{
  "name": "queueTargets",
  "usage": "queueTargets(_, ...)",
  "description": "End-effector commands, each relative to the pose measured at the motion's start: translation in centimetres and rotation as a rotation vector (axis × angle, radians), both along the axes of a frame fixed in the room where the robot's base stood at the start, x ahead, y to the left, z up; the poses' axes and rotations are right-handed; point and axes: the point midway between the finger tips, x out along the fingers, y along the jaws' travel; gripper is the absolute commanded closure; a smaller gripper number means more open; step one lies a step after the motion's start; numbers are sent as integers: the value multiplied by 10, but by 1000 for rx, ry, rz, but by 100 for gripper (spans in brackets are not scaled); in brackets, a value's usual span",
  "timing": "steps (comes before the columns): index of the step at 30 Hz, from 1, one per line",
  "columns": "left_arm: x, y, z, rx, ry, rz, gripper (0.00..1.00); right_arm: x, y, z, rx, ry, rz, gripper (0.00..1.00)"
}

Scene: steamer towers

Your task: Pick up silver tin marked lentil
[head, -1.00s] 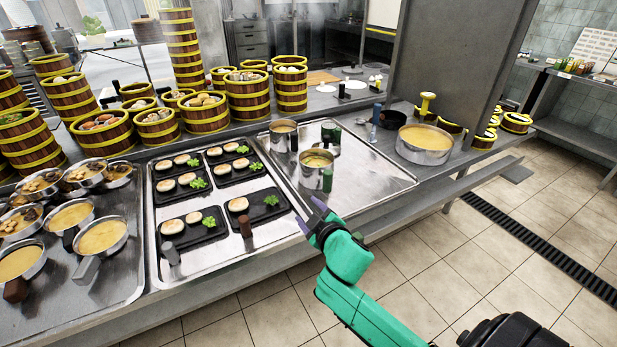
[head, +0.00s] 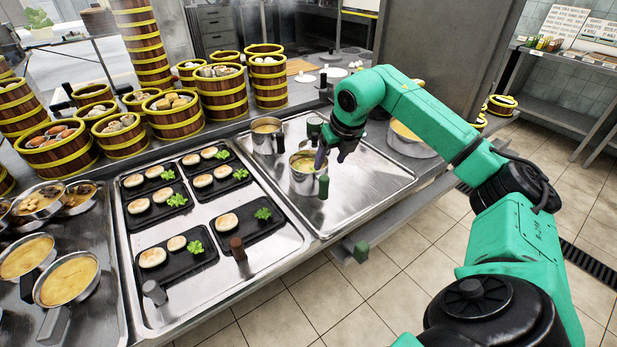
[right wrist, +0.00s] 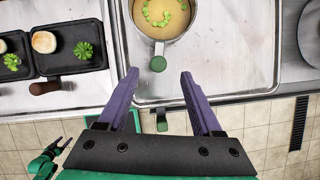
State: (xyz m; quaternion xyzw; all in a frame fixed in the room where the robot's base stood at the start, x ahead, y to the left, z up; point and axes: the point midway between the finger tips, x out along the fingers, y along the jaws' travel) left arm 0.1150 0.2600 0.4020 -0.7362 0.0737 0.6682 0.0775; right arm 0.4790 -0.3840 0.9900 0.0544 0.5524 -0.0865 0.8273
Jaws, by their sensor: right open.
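A silver tin (head: 303,180) of yellow soup with a dark green handle stands on the steel tray (head: 372,190). In the right wrist view the tin (right wrist: 160,22) shows green garnish on its soup, and its handle points toward me. A second silver tin (head: 267,137) stands behind it to the left. I cannot read a lentil mark on either. My right gripper (head: 333,160) is open and empty, beside and above the front tin. In the right wrist view its purple fingers (right wrist: 160,88) spread either side of the handle's line. My left gripper (right wrist: 58,146) shows small at lower left.
Black plates (head: 240,222) with buns and garnish fill the tray on the left. Soup pans (head: 68,279) stand farther left. Bamboo steamers (head: 173,115) line the back. A large soup pot (head: 410,145) is partly behind my right arm. A green-ended piece (head: 361,252) juts from the counter edge.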

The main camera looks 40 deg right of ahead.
Motion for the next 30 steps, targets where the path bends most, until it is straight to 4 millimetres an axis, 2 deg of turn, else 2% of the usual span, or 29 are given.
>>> queueTargets(4, -6, 1, 10, 1, 10, 0, 29, 14, -1, -34, 6, 4, 2, 33)
queueTargets(11, -4, 1, 21, 1, 7, 0, 29, 26, -3, -64, 6, 3, 3, 33)
queueTargets(15, -3, 1, 31, 1, 5, 0, 29, 36, -5, -91, 8, 0, 3, 33)
queueTargets(18, -2, 0, 32, 1, 4, 0, 29, 40, -6, -102, 6, -1, 5, 33)
queueTargets(23, -1, 0, 31, 1, 2, -1, 29, 41, -7, -103, 4, -3, 5, 33)
queueTargets(24, -1, 0, 30, 0, 1, -1, 29, 41, -7, -103, 4, -3, 5, 37)
queueTargets(29, 0, 0, 30, 0, 1, -1, 29, 41, -7, -103, 4, -3, 5, 98)
queueTargets(30, 0, 0, 30, 0, 1, -1, 29, 41, -7, -103, 4, -3, 5, 100)
